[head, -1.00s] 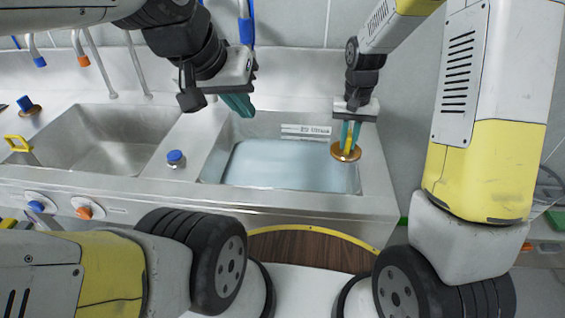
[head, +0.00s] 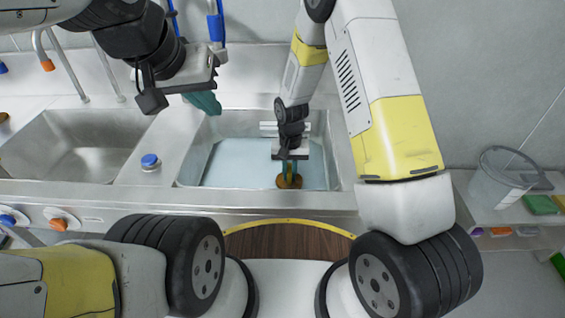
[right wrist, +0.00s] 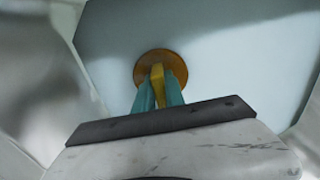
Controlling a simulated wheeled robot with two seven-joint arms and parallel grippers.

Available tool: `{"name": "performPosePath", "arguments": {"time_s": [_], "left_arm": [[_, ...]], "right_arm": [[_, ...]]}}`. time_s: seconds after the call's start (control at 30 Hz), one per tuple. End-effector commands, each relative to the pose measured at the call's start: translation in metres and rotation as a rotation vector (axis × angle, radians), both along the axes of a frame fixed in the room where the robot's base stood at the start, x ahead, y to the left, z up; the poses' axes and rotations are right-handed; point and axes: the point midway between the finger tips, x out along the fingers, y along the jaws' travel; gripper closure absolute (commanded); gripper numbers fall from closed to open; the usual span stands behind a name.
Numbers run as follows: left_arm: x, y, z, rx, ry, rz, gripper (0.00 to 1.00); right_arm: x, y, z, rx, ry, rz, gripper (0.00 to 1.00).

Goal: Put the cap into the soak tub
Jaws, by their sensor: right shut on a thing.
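The cap is a round bronze disc with a yellow grip (head: 289,181), in the right part of the soak tub. It also shows in the right wrist view (right wrist: 158,64), with its yellow grip between two teal fingers. My right gripper (head: 289,168) is shut on that grip and points down over the tub. The soak tub is the right-hand sink basin with pale blue liquid (head: 232,163). I cannot tell whether the cap touches the liquid. My left gripper (head: 206,103) hangs above the tub's back left corner; its teal fingers overlap, so its opening is unclear.
An empty steel basin (head: 75,150) lies left of the tub. A blue-topped knob (head: 150,161) stands on the ledge between them. A clear container (head: 505,178) stands on a shelf at the right. Blue and orange knobs line the sink's front.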

Motion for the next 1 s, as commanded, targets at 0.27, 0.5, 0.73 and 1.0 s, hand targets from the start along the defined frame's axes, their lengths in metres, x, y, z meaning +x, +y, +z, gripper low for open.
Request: {"name": "performPosePath", "arguments": {"time_s": [0.27, 0.5, 0.73, 1.0], "left_arm": [[0.0, 0.0, 0.0, 0.0, 0.0, 0.0, 1.0], [0.0, 0.0, 0.0, 0.0, 0.0, 0.0, 1.0], [0.0, 0.0, 0.0, 0.0, 0.0, 0.0, 1.0], [0.0, 0.0, 0.0, 0.0, 0.0, 0.0, 1.0]], "right_arm": [[0.0, 0.0, -0.028, 0.0, 0.0, 0.0, 1.0], [0.0, 0.0, -0.059, 0.0, 0.0, 0.002, 1.0], [0.001, 0.0, -0.06, 0.001, -0.002, 0.001, 1.0], [0.0, 0.0, -0.063, 0.001, -0.001, 0.001, 0.64]]}}
